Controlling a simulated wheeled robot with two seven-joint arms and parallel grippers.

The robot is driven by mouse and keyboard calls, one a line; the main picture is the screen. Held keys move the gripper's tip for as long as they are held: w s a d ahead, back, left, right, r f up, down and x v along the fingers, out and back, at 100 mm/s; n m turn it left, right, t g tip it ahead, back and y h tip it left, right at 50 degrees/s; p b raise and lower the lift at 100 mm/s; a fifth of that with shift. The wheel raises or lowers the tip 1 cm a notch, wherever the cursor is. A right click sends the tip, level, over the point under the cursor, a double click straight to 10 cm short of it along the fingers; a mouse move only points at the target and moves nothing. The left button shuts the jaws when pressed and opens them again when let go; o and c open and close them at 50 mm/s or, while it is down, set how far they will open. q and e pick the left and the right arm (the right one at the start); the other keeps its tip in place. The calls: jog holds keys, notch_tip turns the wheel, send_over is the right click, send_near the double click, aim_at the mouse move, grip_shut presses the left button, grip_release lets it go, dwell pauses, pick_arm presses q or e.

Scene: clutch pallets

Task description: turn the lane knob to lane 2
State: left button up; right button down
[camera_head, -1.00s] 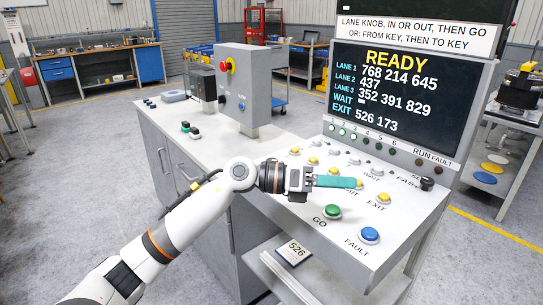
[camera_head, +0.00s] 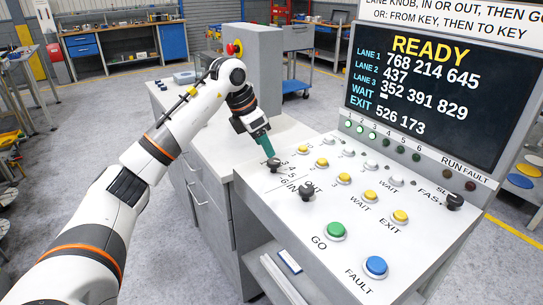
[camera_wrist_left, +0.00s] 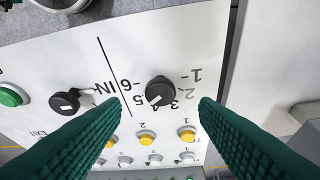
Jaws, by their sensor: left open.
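The lane knob (camera_head: 273,165) is a black round knob on the sloped white panel (camera_head: 325,215), with numbers 1 to 6 around it. It also shows in the left wrist view (camera_wrist_left: 160,90), between the fingers and beyond their tips. Its white mark points to the middle numbers, around 4; the exact number is hard to read. My left gripper (camera_head: 268,153) is open, with teal fingers pointing down just above the lane knob. The fingers appear apart from it, one on each side in the wrist view. My right gripper is not in view.
A second black knob (camera_head: 307,191), marked IN, stands close to the lane knob. Yellow buttons (camera_head: 344,178), a green GO button (camera_head: 335,231) and a blue FAULT button (camera_head: 376,266) are on the panel. The screen (camera_head: 425,90) reads READY.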

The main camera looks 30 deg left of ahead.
aim_at(273, 161)
pick_arm(q)
jog(key=x, duration=0.5)
jog(key=shift+w+d, duration=0.1)
jog(key=shift+w+f, duration=0.15)
jog(key=shift+f, duration=0.2)
jog(key=shift+c, duration=0.6)
jog(key=c, duration=0.8)
jog(key=shift+c, duration=0.2)
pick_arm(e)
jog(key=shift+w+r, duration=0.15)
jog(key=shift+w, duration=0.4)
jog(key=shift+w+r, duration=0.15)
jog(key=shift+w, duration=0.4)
